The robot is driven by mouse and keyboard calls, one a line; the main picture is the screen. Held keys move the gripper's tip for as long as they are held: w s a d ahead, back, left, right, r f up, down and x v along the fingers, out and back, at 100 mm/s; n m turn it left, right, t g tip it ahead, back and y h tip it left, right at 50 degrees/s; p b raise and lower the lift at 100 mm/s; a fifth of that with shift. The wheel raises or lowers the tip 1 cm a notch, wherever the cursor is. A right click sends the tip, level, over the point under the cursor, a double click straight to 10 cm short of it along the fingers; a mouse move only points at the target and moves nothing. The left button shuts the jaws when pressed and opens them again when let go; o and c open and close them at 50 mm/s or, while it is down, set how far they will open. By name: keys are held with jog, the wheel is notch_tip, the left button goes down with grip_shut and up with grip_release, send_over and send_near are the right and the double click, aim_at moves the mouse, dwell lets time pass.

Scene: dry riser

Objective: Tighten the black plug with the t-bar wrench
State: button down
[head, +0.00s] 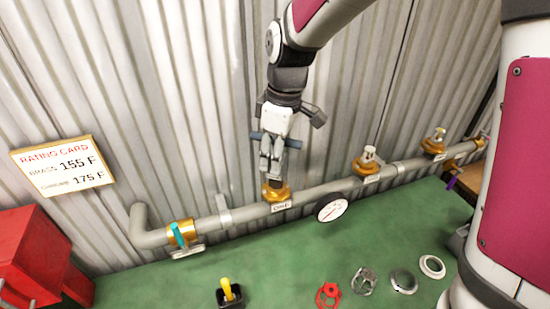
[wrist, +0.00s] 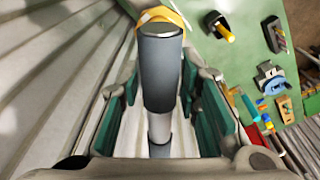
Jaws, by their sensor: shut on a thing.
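The t-bar wrench (head: 293,143) has a blue-grey crossbar, held low over the pipe in the head view. In the wrist view its dark grip (wrist: 161,75) and paler middle lie between the teal pads. My gripper (head: 270,163) is shut on the wrench and points down above a brass fitting (head: 280,194) with a label beneath it. A dark piece shows between the fingers and the fitting; I cannot tell whether it is the black plug or the wrench's lower end. The plug is not clearly visible. In the wrist view, my gripper (wrist: 161,105) has the crossbar between its fingers.
A grey pipe (head: 330,187) runs along the corrugated wall, with more brass fittings (head: 366,163) to the right and a teal-handled valve (head: 178,237) at left. A round gauge (head: 333,207) stands close right. Loose rings and handwheels (head: 328,295) lie on the green surface.

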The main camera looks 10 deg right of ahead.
aim_at(274, 137)
jog(key=shift+r, duration=1.1)
jog(key=shift+r+p, duration=0.65)
jog(key=shift+r, duration=1.35)
jog(key=shift+s, duration=0.1)
